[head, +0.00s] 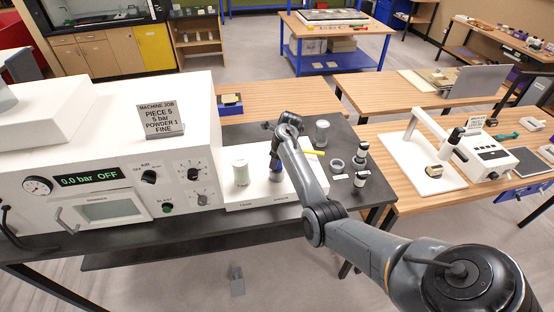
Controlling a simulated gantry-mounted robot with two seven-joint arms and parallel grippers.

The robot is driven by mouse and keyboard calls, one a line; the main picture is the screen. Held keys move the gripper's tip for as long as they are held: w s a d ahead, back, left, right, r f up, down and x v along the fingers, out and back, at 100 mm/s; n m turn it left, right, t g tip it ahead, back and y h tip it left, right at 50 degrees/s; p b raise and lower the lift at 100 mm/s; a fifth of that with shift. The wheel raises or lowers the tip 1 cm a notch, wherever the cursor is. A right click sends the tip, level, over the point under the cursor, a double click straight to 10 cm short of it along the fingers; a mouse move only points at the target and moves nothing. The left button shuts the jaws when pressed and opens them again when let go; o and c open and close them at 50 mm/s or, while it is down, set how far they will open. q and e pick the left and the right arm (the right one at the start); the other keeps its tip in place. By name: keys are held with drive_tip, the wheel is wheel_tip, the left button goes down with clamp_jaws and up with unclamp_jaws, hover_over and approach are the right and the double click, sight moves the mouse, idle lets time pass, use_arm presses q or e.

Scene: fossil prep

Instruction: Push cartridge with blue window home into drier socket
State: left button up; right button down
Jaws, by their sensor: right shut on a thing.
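My right gripper (277,162) reaches in over the white block (256,201) at the right of the machine. It points down and is shut on a small cartridge (276,174), of which only a dark bluish part shows below the fingers. The cartridge is at the right half of the block, above the right-hand front label, which seems to read DRIER. The drier socket is hidden, so I cannot tell how deep the cartridge sits. A pale green-white canister (241,172) stands upright on the block's left half, above the TRAP label. My left gripper is not in view.
The white machine (110,160) with its display (87,178) stands left. Right of my gripper are a grey-green jar (322,132), a ring (337,165), small dark-topped bottles (361,154) and a yellow item (314,152). A sign (159,119) stands on the machine.

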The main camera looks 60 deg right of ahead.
idle(0.5)
drive_tip(key=shift+p, duration=0.3)
drive_tip(key=shift+c, duration=2)
unclamp_jaws()
drive_tip(key=shift+r, duration=0.25)
drive_tip(key=v, duration=0.2)
drive_tip(key=w+p+v, duration=0.1)
drive_tip(key=v, duration=0.2)
drive_tip(key=shift+r, duration=0.15)
drive_tip(key=shift+w+r, duration=0.1)
drive_tip(key=shift+r, duration=0.6)
